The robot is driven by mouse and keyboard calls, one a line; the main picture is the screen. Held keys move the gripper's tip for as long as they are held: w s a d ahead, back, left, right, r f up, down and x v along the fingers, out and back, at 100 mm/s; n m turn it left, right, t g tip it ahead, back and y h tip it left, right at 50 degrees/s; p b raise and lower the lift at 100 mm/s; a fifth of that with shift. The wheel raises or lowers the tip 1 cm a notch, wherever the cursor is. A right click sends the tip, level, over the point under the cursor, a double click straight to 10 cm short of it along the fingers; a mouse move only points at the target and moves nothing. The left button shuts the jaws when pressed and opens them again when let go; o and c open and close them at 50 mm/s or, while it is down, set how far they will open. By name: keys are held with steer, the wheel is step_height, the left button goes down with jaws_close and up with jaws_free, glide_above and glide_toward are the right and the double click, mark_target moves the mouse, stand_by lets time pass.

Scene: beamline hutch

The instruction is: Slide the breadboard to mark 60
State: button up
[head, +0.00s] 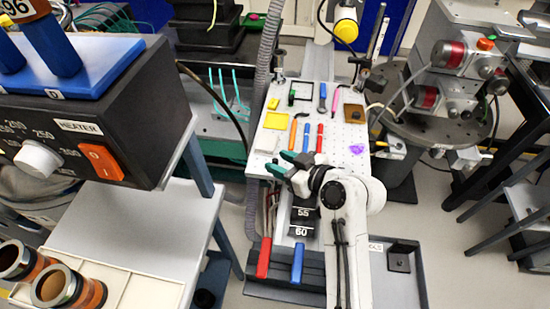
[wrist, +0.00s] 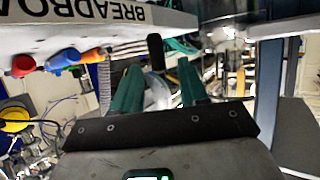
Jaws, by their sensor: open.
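The breadboard (head: 334,98) is a white perforated plate in the middle of the head view, with small tools lying on it. Its lettered edge (wrist: 100,22) shows upside down at the top left of the wrist view. Below its near edge, a dark scale strip carries mark 55 (head: 303,212) and, nearer me, mark 60 (head: 301,231). My gripper (head: 282,164), with green fingers, is at the breadboard's near left edge. In the wrist view my gripper (wrist: 159,68) is open, and a black peg (wrist: 155,50) shows between the fingers. I cannot tell whether they touch it.
A red handle (head: 264,258) and a blue handle (head: 298,262) stand beside the scale's near end. A heater box (head: 85,115) on a bench is at left. A round stage with motors (head: 455,75) stands at right. A dark tray (head: 405,282) lies at lower right.

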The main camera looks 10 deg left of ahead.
steer(key=shift+x, duration=1.3)
jaws_close()
